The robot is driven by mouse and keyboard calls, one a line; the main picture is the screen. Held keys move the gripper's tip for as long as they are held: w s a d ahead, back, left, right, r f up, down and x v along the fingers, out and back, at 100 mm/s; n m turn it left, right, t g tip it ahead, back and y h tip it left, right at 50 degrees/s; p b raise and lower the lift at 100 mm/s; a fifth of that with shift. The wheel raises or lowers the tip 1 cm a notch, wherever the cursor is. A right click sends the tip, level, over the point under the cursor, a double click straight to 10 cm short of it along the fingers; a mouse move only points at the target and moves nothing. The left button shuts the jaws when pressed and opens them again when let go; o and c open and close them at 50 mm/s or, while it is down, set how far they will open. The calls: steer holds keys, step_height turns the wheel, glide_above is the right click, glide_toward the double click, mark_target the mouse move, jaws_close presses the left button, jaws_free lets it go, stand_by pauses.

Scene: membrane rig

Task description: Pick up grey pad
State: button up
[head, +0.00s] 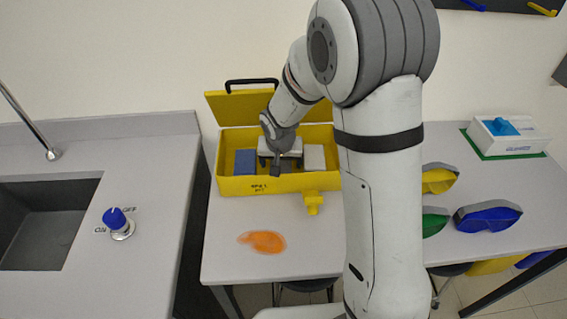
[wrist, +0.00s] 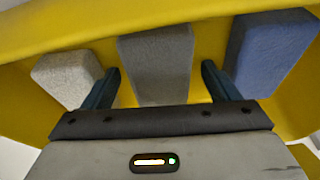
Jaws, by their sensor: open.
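The grey pad (wrist: 157,62) stands in the middle of the yellow box (head: 285,184), between a blue pad (head: 245,161) and a whitish pad (head: 314,158). In the wrist view the blue pad (wrist: 268,48) is on the right and the whitish pad (wrist: 66,76) on the left. My gripper (wrist: 160,70) is open, with one finger on each side of the grey pad and a visible gap to it. In the head view my gripper (head: 275,166) is inside the open box and mostly hides the grey pad.
The box lid (head: 238,104) stands open at the back. An orange spill (head: 262,242) lies in front of the box. A sink (head: 40,225) and blue knob (head: 115,218) are on the left.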

steer(key=c, duration=1.1)
steer(key=shift+o, duration=0.2)
